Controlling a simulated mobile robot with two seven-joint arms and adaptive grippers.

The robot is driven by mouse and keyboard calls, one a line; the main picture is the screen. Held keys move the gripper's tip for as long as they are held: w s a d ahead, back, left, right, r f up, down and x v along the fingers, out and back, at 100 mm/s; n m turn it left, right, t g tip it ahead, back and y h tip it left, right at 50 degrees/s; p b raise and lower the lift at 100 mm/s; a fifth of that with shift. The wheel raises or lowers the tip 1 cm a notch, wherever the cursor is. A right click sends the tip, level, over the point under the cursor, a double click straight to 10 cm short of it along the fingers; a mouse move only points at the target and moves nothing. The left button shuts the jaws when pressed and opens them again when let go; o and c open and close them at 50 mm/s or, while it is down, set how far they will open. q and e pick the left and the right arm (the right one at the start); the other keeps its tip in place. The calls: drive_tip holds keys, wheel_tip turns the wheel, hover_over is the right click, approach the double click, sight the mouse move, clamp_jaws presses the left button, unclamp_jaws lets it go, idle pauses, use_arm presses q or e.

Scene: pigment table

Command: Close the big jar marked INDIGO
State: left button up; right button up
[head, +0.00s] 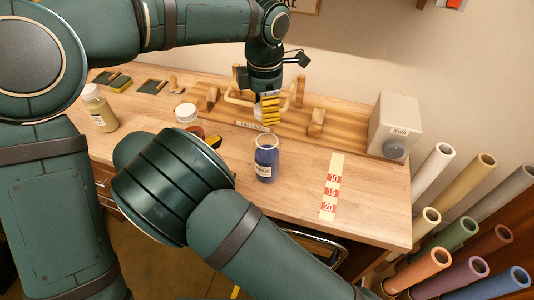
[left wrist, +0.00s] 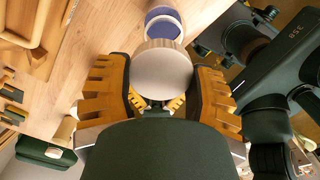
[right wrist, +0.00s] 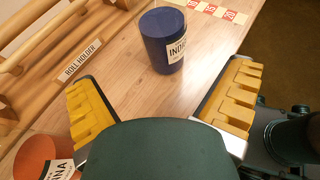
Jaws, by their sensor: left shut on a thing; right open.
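The INDIGO jar (head: 265,165) is blue, upright on the table and has no lid on its mouth. Its label shows in the right wrist view (right wrist: 163,45), and its open mouth shows in the left wrist view (left wrist: 165,24). My left gripper (head: 270,112) is shut on a pale round lid (left wrist: 162,70), held above the table behind the jar in the head view. The lid is hard to make out in the head view. My right gripper (right wrist: 160,110) is open and empty, low on the near-left side of the jar; my arm mostly hides it in the head view.
A wooden roll holder (head: 315,124) stands behind the jar. A white-topped pot (head: 186,113), an orange-brown jar (right wrist: 35,155) and an ochre jar (head: 102,112) stand to the left. A number strip (head: 331,185) and a grey box (head: 392,125) are right. Paper rolls (head: 432,260) stand beyond the table edge.

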sight(267, 159)
drive_tip(key=x, duration=1.1)
drive_tip(key=shift+d+f, duration=0.1)
drive_tip(key=shift+d, duration=0.3)
drive_tip(key=c, duration=1.2)
